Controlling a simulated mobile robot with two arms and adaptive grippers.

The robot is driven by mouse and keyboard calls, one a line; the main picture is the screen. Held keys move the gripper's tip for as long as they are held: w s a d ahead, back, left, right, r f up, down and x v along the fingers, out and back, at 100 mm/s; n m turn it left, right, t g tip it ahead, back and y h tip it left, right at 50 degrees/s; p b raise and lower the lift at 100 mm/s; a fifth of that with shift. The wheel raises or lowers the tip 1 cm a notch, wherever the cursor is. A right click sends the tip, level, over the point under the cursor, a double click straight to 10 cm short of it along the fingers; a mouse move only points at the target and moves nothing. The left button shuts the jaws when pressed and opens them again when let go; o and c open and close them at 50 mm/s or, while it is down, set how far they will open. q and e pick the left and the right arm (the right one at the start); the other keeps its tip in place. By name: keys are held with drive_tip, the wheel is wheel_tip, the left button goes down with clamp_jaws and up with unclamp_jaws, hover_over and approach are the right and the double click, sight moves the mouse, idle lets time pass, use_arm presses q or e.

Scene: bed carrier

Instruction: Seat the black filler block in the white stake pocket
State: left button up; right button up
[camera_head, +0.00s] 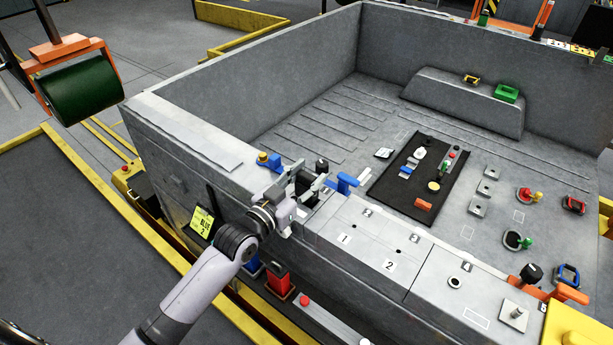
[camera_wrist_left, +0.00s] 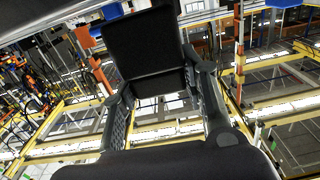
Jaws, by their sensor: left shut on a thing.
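My left gripper (camera_head: 309,184) is over the top of the near bed wall, by the blue clamp. It is shut on the black filler block, which shows in the left wrist view (camera_wrist_left: 148,48) as a dark, flat-faced block between the fingers. In the head view a small black top (camera_head: 322,163) shows just beyond the fingers and seems to be this block. I cannot pick out the white stake pocket for certain; the gripper may hide it. Whether the block touches the wall top cannot be told. My right gripper is not in view.
A blue clamp (camera_head: 345,183) stands right of the gripper, and a blue and yellow fitting (camera_head: 269,161) to its left. Plates numbered 1 and 2 (camera_head: 376,247) lie along the wall top. A black mat (camera_head: 437,187) with small parts lies inside the grey bed.

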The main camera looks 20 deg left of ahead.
use_arm(q)
drive_tip(key=shift+f+b, duration=0.45)
drive_tip(key=shift+f, duration=0.35)
drive_tip(key=shift+f+b, duration=1.2)
drive_tip(key=shift+f, duration=0.55)
drive_tip(key=o, duration=1.2)
drive_tip(key=shift+o, duration=0.2)
drive_tip(key=shift+s+a+f, duration=0.1)
drive_tip(key=shift+s+a, duration=0.1)
drive_tip(key=shift+s, duration=0.35)
drive_tip(key=v, duration=1.1)
